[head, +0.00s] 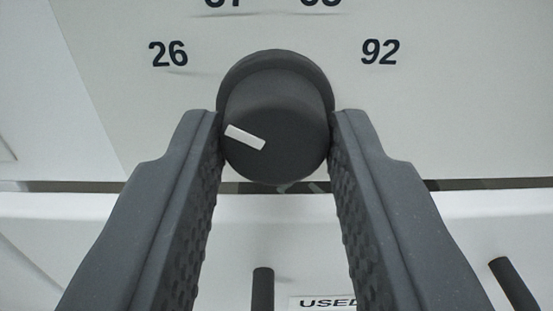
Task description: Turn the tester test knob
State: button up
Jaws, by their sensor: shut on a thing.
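The tester knob (285,135) is a dark grey round knob in the upper middle of the head view, set on a white panel. The number 92 (380,52) is at the upper right, and two more numbers above are cut off by the top edge.
Below the panel is a dark gap and then a white surface (450,220). A dark peg (262,288) stands on it between my fingers, and another dark peg (513,284) is at the lower right. A label reading "USED" (326,303) is partly hidden by my right finger.

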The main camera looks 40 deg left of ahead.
jog(key=shift+r+p, duration=0.15)
jog(key=shift+p, duration=0.45)
jog(key=m+p, duration=0.1)
jog(key=p, duration=0.2)
jog(key=m+p, duration=0.2)
jog(key=p, duration=0.1)
jog(key=shift+r, duration=0.25)
jog(key=m+p, duration=0.5)
jog(key=p, duration=0.3)
jog(key=shift+p, duration=0.4)
jog(key=m+p, duration=0.4)
jog(key=shift+f+m, duration=0.2)
jog(key=shift+m, duration=0.1)
jog(key=shift+d+m+p, duration=0.15)
jog(key=shift+m+p, duration=0.75)
jog(key=shift+m, duration=0.6)
jog(key=shift+w, duration=0.1)
jog(key=shift+f, duration=0.1)
